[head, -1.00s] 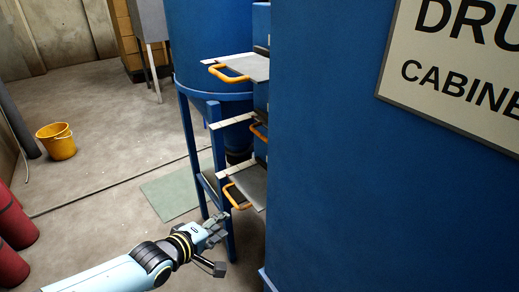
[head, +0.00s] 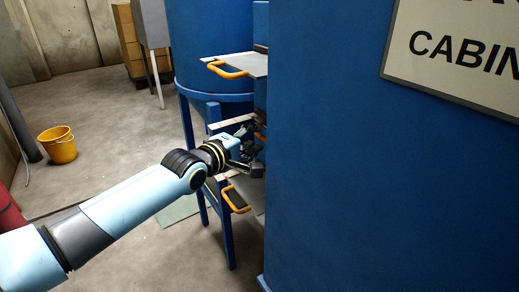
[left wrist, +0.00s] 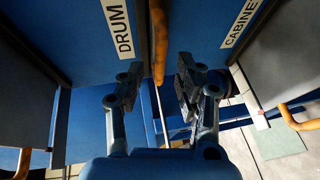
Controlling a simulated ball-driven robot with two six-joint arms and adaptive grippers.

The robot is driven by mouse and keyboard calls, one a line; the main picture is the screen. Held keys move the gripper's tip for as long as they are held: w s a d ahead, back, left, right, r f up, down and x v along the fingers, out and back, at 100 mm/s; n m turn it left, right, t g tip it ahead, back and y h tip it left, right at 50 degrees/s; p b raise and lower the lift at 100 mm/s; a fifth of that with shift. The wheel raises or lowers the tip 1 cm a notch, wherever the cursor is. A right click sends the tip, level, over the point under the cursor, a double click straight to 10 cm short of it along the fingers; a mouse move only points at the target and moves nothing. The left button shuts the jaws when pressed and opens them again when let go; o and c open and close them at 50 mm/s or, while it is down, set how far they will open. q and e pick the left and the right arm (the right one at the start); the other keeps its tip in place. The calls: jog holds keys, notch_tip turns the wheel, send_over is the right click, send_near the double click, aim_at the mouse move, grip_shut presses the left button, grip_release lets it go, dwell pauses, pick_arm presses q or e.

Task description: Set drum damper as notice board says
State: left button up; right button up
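Three grey damper plates with orange handles stick out beside the blue cabinet: the upper plate (head: 240,66), the middle plate (head: 230,122) and the lower one, whose handle (head: 235,200) hangs below my arm. My left gripper (head: 256,150) is at the middle plate and partly hides its handle. In the left wrist view my left gripper (left wrist: 158,84) is open, with an orange handle (left wrist: 158,45) lying between its separated fingers. I cannot tell whether they touch it. Labels reading DRUM (left wrist: 120,28) and CABINET (left wrist: 240,24) flank this handle. My right gripper and the notice board are not in view.
The large blue cabinet (head: 330,170) with a partly seen sign (head: 455,60) fills the right side. A blue drum on legs (head: 212,60) stands behind the plates. A yellow bucket (head: 58,145) stands on open floor at the left.

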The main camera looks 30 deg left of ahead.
aim_at(260, 135)
pick_arm(q)
jog(key=shift+w+f+b, duration=0.15)
jog(key=shift+w+b, duration=0.15)
jog(key=shift+w, duration=0.5)
jog(key=shift+w+f+b, duration=0.15)
jog(key=shift+w+b, duration=0.15)
jog(key=shift+w, duration=0.5)
grip_shut()
